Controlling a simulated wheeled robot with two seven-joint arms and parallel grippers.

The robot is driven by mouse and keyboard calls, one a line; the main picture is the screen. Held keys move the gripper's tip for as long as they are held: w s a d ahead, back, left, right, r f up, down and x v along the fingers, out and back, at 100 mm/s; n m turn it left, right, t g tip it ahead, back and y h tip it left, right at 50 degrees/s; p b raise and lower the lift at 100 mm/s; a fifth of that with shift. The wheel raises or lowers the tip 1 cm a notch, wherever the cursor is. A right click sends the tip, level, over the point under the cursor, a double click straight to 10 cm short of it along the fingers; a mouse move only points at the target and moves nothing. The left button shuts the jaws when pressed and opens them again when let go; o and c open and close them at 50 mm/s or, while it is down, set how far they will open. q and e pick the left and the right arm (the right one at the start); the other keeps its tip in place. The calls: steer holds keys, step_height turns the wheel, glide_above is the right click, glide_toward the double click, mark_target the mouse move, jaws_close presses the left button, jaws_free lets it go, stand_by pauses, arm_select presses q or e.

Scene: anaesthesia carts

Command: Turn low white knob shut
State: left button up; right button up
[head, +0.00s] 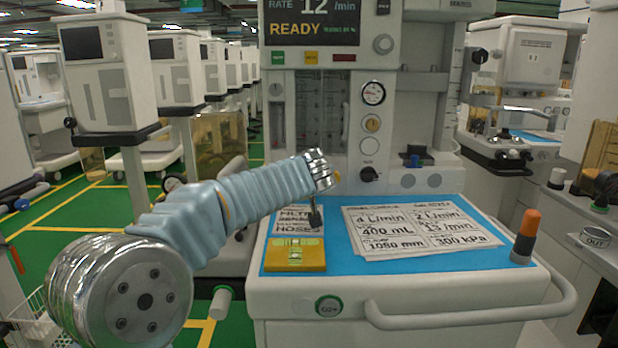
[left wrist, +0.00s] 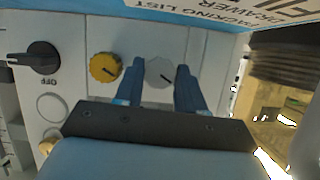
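The white knob (left wrist: 159,72) shows in the left wrist view, round and pale with a dark pointer mark, on a light panel. My left gripper (left wrist: 160,68) has its two blue fingers apart, one on each side of this knob. The gaps are very narrow, and I cannot tell whether the fingers touch it. In the head view my left arm (head: 265,193) reaches to the machine's lower front panel, and its wrist end hides the white knob and most of the gripper. My right gripper is in neither view.
A yellow knob (left wrist: 105,67) sits beside the white one, then a black knob (left wrist: 40,57) marked OFF. Below the panel, the blue worktop (head: 335,259) carries a yellow block (head: 295,255), printed sheets (head: 425,230) and an orange-topped cylinder (head: 526,236).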

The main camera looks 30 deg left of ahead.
arm_select(q)
steer(key=c, duration=0.6)
steer(key=shift+o, duration=0.2)
steer(key=shift+f+m+y+b, duration=0.25)
steer(key=shift+m+b, duration=0.25)
steer(key=shift+b, duration=0.25)
steer(key=shift+w+d+m+g+y+b, duration=0.15)
steer(key=shift+m+g+y+b, duration=0.45)
steer(key=shift+m+b, duration=0.6)
steer(key=m+y+b, duration=0.2)
steer(key=shift+d+m+b, duration=0.2)
steer(key=shift+m+b, duration=0.1)
steer(key=shift+m, duration=0.1)
steer(key=shift+m+g+y+b, duration=0.3)
steer(key=shift+m+y+b, duration=0.4)
steer(key=shift+m, duration=0.4)
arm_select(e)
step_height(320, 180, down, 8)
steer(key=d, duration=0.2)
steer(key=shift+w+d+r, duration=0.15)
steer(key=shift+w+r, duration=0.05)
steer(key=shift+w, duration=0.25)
arm_select(q)
steer(key=o, duration=1)
steer(key=shift+o, duration=0.2)
